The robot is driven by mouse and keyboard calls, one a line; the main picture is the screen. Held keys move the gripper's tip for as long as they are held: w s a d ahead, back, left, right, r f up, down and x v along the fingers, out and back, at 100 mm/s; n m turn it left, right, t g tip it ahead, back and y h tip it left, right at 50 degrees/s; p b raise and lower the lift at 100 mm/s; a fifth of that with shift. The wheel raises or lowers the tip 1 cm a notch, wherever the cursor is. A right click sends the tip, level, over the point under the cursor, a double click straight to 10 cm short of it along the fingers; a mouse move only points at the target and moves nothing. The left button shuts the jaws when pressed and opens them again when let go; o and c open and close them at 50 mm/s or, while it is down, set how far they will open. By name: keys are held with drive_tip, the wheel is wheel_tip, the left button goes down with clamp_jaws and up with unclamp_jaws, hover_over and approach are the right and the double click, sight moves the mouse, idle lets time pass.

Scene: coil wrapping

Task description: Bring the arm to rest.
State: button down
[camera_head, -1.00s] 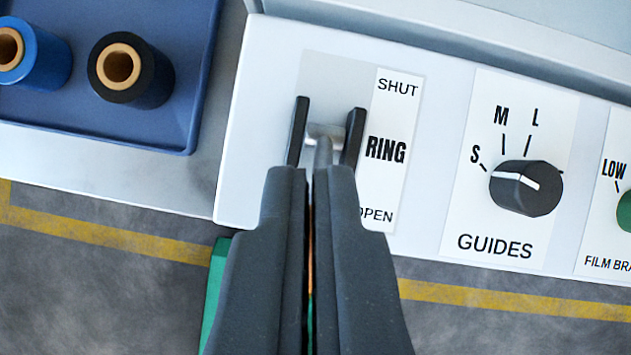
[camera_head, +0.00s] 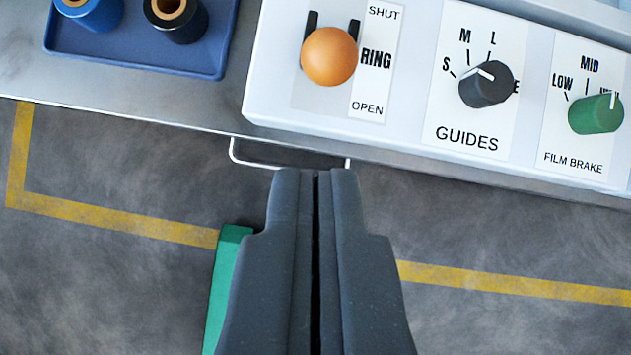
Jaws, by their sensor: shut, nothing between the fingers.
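My gripper (camera_head: 315,172) is shut and empty, its dark fingers pressed together in the lower middle of the view. It is over the floor in front of the panel, apart from all the controls. The RING lever, with an orange ball knob (camera_head: 329,56), stands on the white panel (camera_head: 270,90) above the fingertips. The knob hides part of the lever's dark guide rails.
The black GUIDES knob (camera_head: 486,85) and the green FILM BRAKE knob (camera_head: 596,113) are on the panel to the right. A blue tray (camera_head: 140,56) holds a blue roll (camera_head: 97,12) and a black roll (camera_head: 186,22). A wire handle (camera_head: 236,152) juts from the bench edge. Yellow lines (camera_head: 120,220) mark the grey floor.

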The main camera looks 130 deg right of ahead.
drive_tip(key=w+d+r+t, duration=0.1)
drive_tip(key=w+r+t, duration=0.25)
drive_tip(key=r, duration=0.95)
drive_tip(key=s+r+m+t, duration=0.1)
drive_tip(key=s+r+t, duration=0.1)
drive_tip(key=r, duration=1.4)
drive_tip(key=s+a+r+m+t, duration=0.1)
drive_tip(key=s+r+t, duration=0.2)
drive_tip(key=r, duration=1.4)
drive_tip(key=shift+s+r+h, duration=0.15)
drive_tip(key=shift+s+h, duration=0.2)
drive_tip(key=shift+h, duration=0.05)
drive_tip(key=shift+a+t, duration=0.15)
drive_tip(key=shift+t, duration=0.1)
